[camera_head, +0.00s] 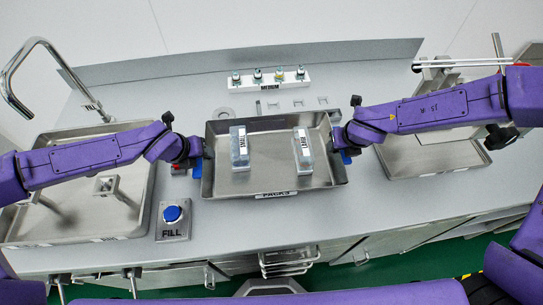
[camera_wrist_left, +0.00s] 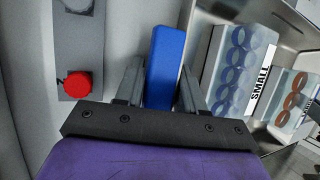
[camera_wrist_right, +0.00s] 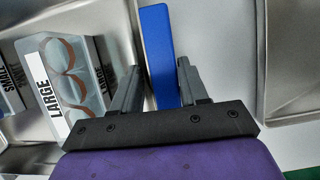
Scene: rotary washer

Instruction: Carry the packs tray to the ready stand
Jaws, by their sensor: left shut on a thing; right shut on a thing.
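The packs tray (camera_head: 268,150) is a shallow metal tray with a PACKS label at its front, level over the middle of the counter. I cannot tell whether it touches the counter. A SMALL pack (camera_head: 239,150) stands in its left part and a LARGE pack (camera_head: 303,150) in its right part. My left gripper (camera_head: 197,160) is shut on the tray's left blue handle (camera_wrist_left: 166,62). My right gripper (camera_head: 344,152) is shut on the right blue handle (camera_wrist_right: 158,52). I cannot identify the ready stand by any readable label.
A sink basin (camera_head: 115,185) with a tall tap (camera_head: 38,45) is at the left. A blue FILL button (camera_head: 172,213) and a red button (camera_wrist_left: 77,84) lie near the tray's left side. Another metal tray (camera_head: 405,172) is at the right.

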